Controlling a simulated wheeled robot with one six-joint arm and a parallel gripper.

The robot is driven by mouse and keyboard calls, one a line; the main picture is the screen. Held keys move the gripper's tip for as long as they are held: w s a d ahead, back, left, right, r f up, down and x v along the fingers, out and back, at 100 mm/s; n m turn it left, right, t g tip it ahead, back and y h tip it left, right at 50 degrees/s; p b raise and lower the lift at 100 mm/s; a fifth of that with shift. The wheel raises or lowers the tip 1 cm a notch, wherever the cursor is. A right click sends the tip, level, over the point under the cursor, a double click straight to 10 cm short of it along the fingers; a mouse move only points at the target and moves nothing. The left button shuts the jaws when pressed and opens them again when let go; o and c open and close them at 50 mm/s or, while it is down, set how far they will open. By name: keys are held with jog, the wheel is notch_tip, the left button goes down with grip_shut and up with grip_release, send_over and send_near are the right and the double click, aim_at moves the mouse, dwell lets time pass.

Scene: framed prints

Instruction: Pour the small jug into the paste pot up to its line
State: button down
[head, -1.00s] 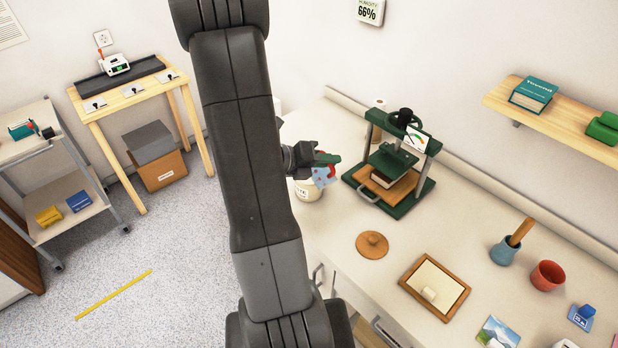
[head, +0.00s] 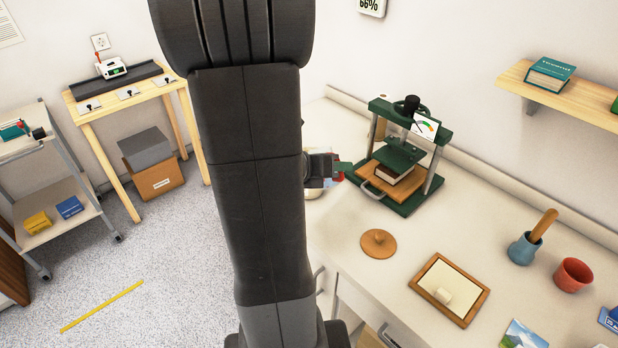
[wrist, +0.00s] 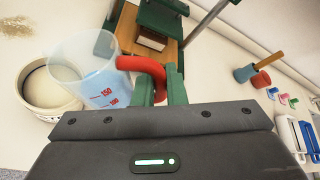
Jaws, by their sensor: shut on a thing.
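The small jug (wrist: 92,72) is clear, with red graduation marks, a red handle (wrist: 147,70) and bluish liquid inside. My gripper (wrist: 160,88) has green fingers and is shut on the red handle. In the wrist view the jug leans toward the paste pot (wrist: 50,92), a pale round pot with an open top. The jug's rim overlaps the pot's right side in this view; I cannot tell whether liquid is flowing. In the head view my arm hides most of the jug and pot; my gripper (head: 338,170) shows beside its edge. The pot's line cannot be seen.
A green press (head: 405,155) with a book stands just right of my gripper. A round wooden lid (head: 378,243), a framed tray (head: 449,288), a blue pot (head: 524,249) and a red pot (head: 572,275) stand along the counter. The counter around the lid is clear.

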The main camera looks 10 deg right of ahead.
jog(key=s+f+m+b, duration=0.1)
jog(key=f+b, duration=0.2)
jog(key=b, duration=0.2)
jog(key=s+d+f+m+t+b, duration=0.1)
jog(key=f+b, duration=0.1)
jog(key=b, duration=0.3)
jog(key=s+d+f+m+t+b, duration=0.1)
jog(key=f+b, duration=0.2)
jog(key=b, duration=0.2)
jog(key=shift+s+f+y, duration=0.25)
jog(key=shift+f+y, duration=0.05)
jog(key=shift+y, duration=0.1)
jog(key=b, duration=0.2)
jog(key=s+f+m+t+b, duration=0.1)
jog(key=b, duration=0.1)
jog(key=shift+d, duration=0.2)
jog(key=shift+b, duration=0.3)
